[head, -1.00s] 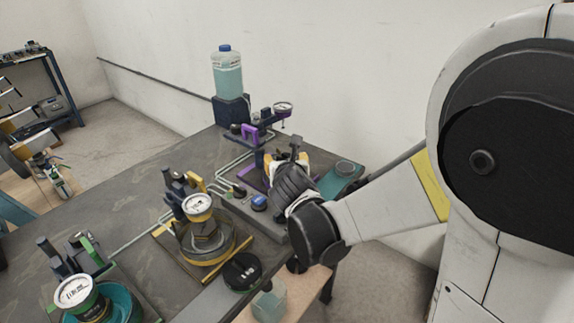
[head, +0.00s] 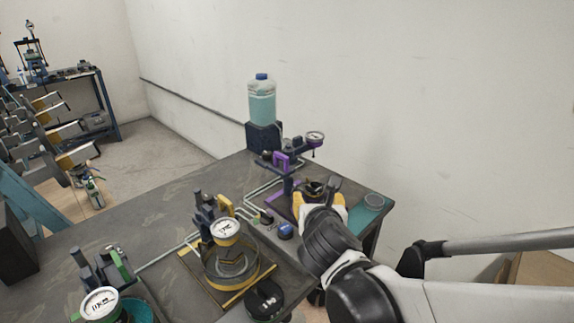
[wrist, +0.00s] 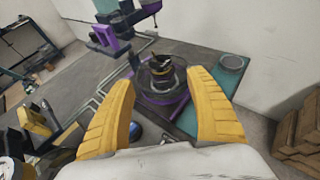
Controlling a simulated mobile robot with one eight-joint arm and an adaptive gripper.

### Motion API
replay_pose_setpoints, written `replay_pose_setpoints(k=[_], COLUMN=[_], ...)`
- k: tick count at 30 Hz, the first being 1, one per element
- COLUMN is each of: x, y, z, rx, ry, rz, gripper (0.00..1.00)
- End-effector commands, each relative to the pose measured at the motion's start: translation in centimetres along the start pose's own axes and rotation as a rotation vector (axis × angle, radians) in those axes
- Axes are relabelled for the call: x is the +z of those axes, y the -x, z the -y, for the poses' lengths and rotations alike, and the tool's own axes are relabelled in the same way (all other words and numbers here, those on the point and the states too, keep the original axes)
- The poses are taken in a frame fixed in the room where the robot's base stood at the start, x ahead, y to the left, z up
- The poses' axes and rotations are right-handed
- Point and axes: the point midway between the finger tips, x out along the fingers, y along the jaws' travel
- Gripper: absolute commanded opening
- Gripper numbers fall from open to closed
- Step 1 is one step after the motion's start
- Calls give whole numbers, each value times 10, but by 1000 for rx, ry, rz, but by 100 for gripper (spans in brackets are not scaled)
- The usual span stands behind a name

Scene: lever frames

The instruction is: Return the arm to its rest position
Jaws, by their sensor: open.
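My gripper (head: 318,201) is above the right end of the grey workbench (head: 152,213) in the head view. In the wrist view its two yellow fingers (wrist: 163,108) are spread wide apart with nothing held between them. Beyond the fingertips, a dark round fixture (wrist: 163,76) on a purple base stands on the bench. It looks apart from the fingers. My arm reaches in from the lower right of the head view, and the wrist hides part of the bench's front edge.
A bottle of teal liquid (head: 262,103) stands on a dark block at the back. A purple clamp with a gauge (head: 315,138) is near it. A yellow-trimmed gauge fixture (head: 226,232) stands left of my wrist. Brown boxes (wrist: 301,135) are at right. The wall is behind the bench.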

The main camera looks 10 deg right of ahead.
Motion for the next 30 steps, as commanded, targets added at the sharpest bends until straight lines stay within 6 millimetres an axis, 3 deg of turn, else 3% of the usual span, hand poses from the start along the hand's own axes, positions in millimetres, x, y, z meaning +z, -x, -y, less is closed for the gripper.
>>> replay_pose_setpoints(k=[2,5,13,18,21,25,30], x=[-1,-7,-46,-74,-86,-95,-99], y=[3,12,67,110,130,146,153], z=[5,18,60,67,66,63,61], rx=[-7,-32,-256,-495,-635,-767,-827], ry=[-69,-310,-1506,-2231,-2546,-2793,-2891], rz=[-13,-57,-222,-266,-266,-252,-242], gripper=[65,65,65,65,65,65,65])
